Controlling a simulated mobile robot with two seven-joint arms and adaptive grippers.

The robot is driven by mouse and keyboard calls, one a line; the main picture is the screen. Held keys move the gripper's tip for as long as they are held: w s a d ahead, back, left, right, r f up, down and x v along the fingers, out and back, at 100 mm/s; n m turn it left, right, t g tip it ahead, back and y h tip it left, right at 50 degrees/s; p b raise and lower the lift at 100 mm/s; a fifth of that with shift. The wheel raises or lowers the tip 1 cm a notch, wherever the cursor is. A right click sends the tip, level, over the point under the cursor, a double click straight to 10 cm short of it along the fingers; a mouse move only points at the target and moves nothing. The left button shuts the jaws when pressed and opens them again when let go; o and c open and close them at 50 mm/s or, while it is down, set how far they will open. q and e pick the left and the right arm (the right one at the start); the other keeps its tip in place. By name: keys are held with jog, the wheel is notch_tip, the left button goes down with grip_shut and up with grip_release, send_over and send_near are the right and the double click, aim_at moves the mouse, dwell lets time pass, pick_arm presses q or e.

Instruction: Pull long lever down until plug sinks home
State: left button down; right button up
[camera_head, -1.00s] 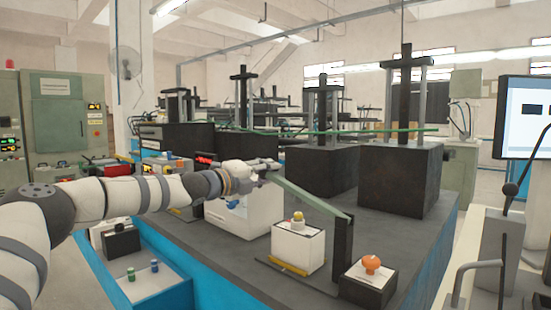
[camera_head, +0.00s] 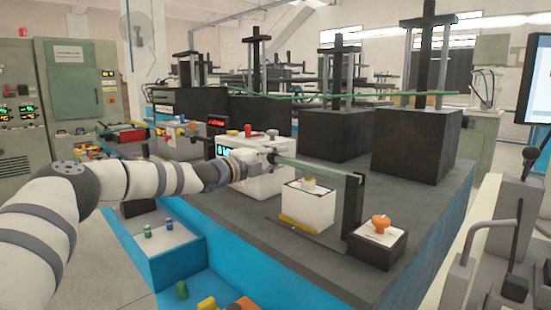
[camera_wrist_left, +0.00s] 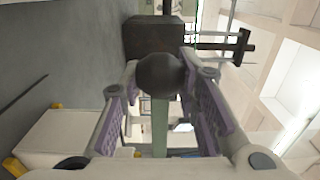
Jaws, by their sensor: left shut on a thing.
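A long green lever (camera_head: 325,170) runs from a dark upright post (camera_head: 351,208) to my left gripper (camera_head: 268,158) in the head view, sloping slightly up to the left. My left gripper is shut on its outer end. In the left wrist view the lever's black ball knob (camera_wrist_left: 160,76) shows between the purple-padded fingers, with the green bar (camera_wrist_left: 160,128) behind it. My right gripper is not in view.
An orange button (camera_head: 381,223) on a dark box stands right of the post. Dark press blocks (camera_head: 415,145) stand further back. The grey bench top (camera_head: 320,265) is bare in front.

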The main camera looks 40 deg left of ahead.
pick_arm(q)
jog(key=shift+d+f, duration=0.1)
jog(key=shift+f, duration=0.3)
jog(key=c, duration=1.2)
grip_release()
jog(key=shift+r, duration=0.1)
jog(key=shift+s, duration=0.35)
jog(key=s, duration=0.6)
jog(key=shift+s+a+r, duration=0.1)
jog(key=shift+a, duration=0.2)
jog(key=shift+s, duration=0.25)
